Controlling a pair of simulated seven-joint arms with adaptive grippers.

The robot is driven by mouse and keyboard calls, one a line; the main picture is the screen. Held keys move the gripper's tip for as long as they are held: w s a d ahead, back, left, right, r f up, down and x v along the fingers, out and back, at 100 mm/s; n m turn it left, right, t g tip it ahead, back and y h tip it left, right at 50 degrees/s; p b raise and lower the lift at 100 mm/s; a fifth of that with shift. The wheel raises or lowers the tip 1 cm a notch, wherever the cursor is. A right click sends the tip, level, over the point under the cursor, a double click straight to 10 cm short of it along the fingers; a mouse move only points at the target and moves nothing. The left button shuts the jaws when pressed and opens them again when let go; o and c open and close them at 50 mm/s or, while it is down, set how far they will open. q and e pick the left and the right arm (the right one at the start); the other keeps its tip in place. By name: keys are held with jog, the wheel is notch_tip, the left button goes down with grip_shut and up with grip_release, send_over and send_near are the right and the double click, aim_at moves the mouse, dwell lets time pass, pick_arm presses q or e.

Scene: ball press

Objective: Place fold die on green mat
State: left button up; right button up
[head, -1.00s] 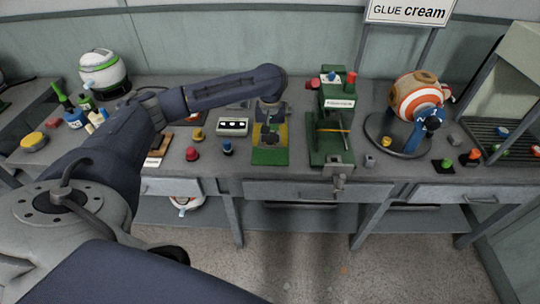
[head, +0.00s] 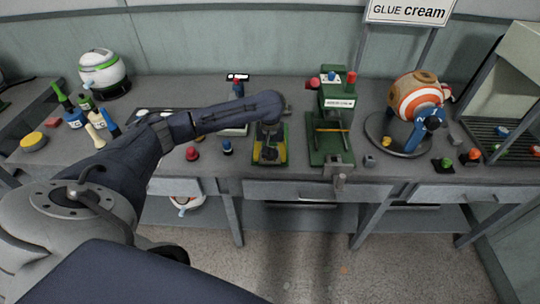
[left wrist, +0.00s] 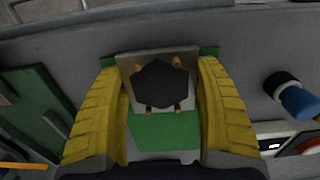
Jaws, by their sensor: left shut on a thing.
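The fold die, a pale grey block with a black hexagonal part (left wrist: 160,84) and small copper-coloured pins, sits between the yellow fingers of my left gripper (left wrist: 160,105) in the left wrist view. The fingers are shut on its sides. The green mat (left wrist: 165,131) lies directly under it. In the head view the green mat (head: 270,161) lies on the bench left of the green press, and my left gripper (head: 270,154) is low over it. Whether the die touches the mat I cannot tell. My right gripper is not in view.
The green press (head: 333,145) stands close to the right of the mat. A red knob (head: 193,153) and a blue knob (head: 227,147) stand to its left. A striped ball (head: 415,97) is further right. The bench's front edge is just ahead of the mat.

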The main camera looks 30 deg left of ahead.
aim_at(270, 155)
pick_arm(q)
jog(key=shift+f, duration=0.1)
jog(key=o, duration=1.4)
jog(key=shift+c, duration=0.2)
notch_tip(270, 155, up, 12)
